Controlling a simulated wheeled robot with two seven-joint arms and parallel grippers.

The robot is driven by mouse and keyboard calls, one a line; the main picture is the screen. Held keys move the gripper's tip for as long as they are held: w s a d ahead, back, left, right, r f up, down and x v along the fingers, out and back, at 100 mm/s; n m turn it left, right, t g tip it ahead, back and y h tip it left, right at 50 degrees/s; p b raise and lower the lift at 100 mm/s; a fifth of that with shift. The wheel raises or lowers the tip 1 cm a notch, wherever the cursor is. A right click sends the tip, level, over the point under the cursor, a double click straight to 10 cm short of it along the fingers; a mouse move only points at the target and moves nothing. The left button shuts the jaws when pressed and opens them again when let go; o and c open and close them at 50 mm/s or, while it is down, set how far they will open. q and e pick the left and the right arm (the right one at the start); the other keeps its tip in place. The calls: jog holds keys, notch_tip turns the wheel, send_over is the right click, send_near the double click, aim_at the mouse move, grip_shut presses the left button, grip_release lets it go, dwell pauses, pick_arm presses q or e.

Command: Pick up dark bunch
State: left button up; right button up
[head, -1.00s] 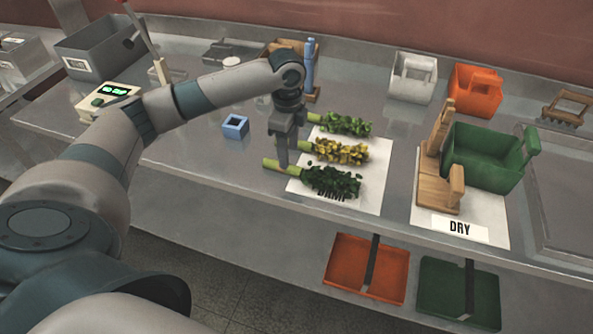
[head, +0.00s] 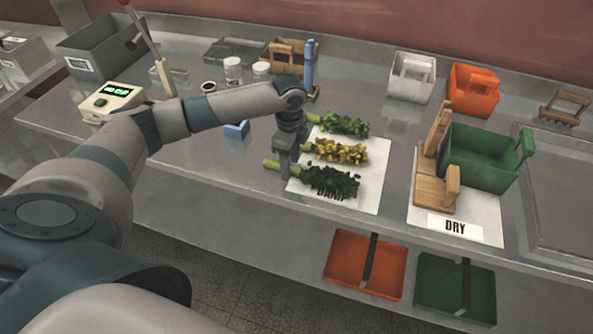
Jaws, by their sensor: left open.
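The dark bunch (head: 331,182) has dark green leaves and a pale green stem that points left. It lies at the front of a white sheet (head: 371,195) marked DAMP, its leaves partly covering the word. My left gripper (head: 285,174) is open and points down at the stem of the dark bunch. Its fingers overlap the stem in the picture; I cannot tell whether they touch it. A yellow bunch (head: 340,151) and a brighter green bunch (head: 346,125) lie behind the dark one. My right gripper is not in view.
A wooden stand (head: 432,190) and a green bin (head: 487,157) stand on the DRY sheet (head: 488,228) at right.

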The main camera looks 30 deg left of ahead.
pick_arm(q)
jog(key=c, duration=1.2)
jog(key=shift+o, duration=0.2)
jog(key=shift+r, duration=0.1)
jog(key=shift+w+r+b, duration=0.1)
jog(key=shift+r+b, duration=0.25)
jog(key=shift+r, duration=0.05)
jog(key=r+b, duration=0.1)
jog(key=r, duration=0.2)
jog(key=shift+w+d+r+b, duration=0.1)
jog(key=shift+d+b, duration=0.25)
jog(key=shift+b, duration=0.05)
jog(key=w+d+r+b, duration=0.3)
jog(key=d+r, duration=0.4)
jog(key=d, duration=0.3)
jog(key=shift+w+b, duration=0.35)
jog(key=shift+w, duration=0.35)
